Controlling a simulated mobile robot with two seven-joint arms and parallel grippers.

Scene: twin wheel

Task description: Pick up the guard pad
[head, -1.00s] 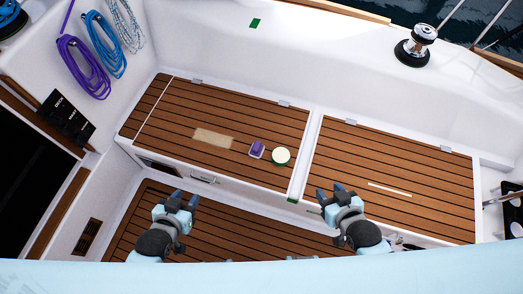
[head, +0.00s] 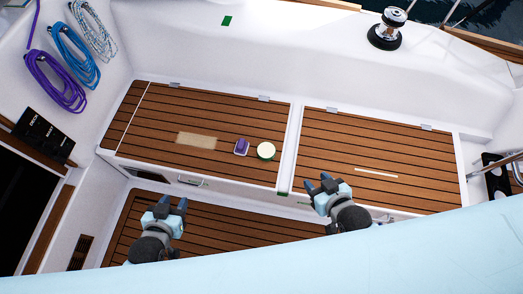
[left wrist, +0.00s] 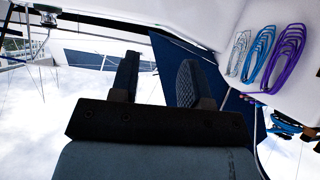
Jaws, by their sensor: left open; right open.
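No object is clearly marked as the guard pad. On the left part of the slatted wooden bench (head: 130,118) lie a flat tan rectangle (head: 197,140), a small purple block (head: 242,146) on a white base, and a round cream-topped piece (head: 266,150) with a green edge. I cannot tell which is the pad. My left gripper (head: 172,204) is open and empty, over the lower floor in front of the bench. The left wrist view shows its two fingers (left wrist: 155,78) apart with nothing between. My right gripper (head: 317,183) is open and empty near the bench's front edge, right of these things.
A white divider (head: 287,148) splits the bench. The right part (head: 430,165) carries only a thin white strip (head: 376,172). Coiled ropes (head: 55,82) hang on the left wall. A winch (head: 387,30) stands at the back right. A drawer handle (head: 190,181) shows below the bench.

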